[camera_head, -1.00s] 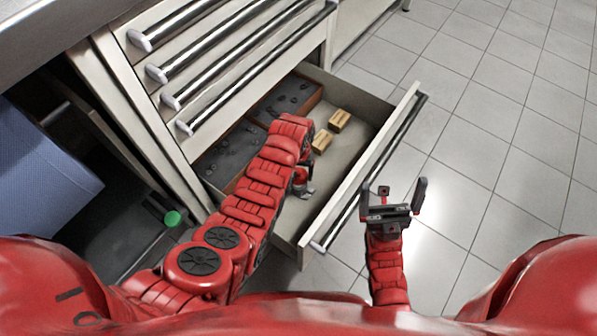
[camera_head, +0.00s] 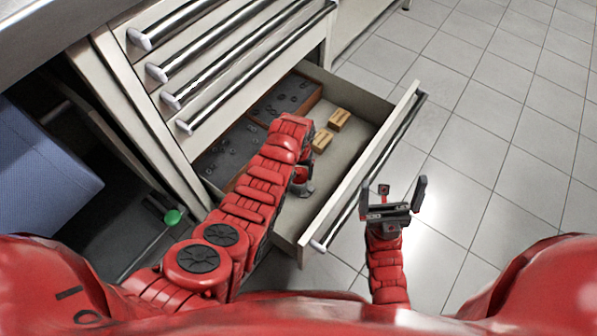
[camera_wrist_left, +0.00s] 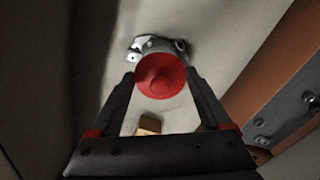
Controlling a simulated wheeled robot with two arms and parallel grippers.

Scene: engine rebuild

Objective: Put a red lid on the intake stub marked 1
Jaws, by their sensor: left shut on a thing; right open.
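A round red lid (camera_wrist_left: 160,76) with a raised centre is between the fingers of my left gripper (camera_wrist_left: 161,84), which is shut on it. Directly behind the lid in the left wrist view is a small grey metal part (camera_wrist_left: 153,44), partly covered by the lid. I cannot tell whether they touch. In the head view, grey metal (camera_head: 304,188) shows beside my left forearm, inside the open drawer (camera_head: 340,187); the left fingers are hidden there. No intake stub or number 1 can be made out. My right gripper (camera_head: 392,197) is open and empty, outside the drawer front.
Two tan blocks (camera_head: 339,119) (camera_head: 321,141) lie on the drawer floor. Brown-edged trays with small dark parts (camera_head: 285,96) fill the drawer's rear. Closed drawers with bar handles (camera_head: 235,58) stand above. The tiled floor (camera_head: 500,150) to the right is clear.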

